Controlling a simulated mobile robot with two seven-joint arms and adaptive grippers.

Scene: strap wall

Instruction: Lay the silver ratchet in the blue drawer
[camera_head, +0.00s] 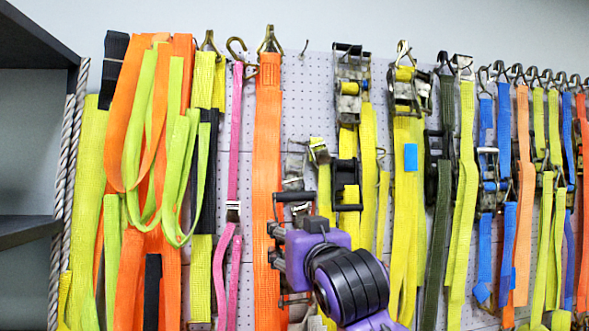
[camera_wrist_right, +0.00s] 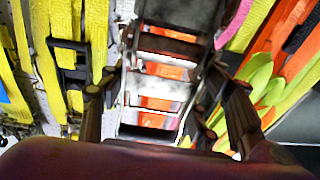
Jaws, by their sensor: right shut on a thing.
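My right gripper (camera_head: 276,243) is in front of the strap wall, just right of a wide orange strap. In the right wrist view, its two fingers (camera_wrist_right: 165,86) stand on either side of the silver ratchet (camera_wrist_right: 152,90), shut on it. The ratchet is a bright metal frame with dark bars, and orange shows through its gaps. In the head view the ratchet is mostly hidden by my gripper, and I cannot tell its edges from the metal pieces around it. The blue drawer is not in view. My left gripper is not in view.
A pegboard (camera_head: 310,100) is hung with many straps, hooks and buckles, close around my gripper. The orange strap (camera_head: 268,130) and a pink strap (camera_head: 232,150) hang to its left, yellow straps (camera_head: 405,200) to its right. A dark shelf (camera_head: 30,230) stands at the far left.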

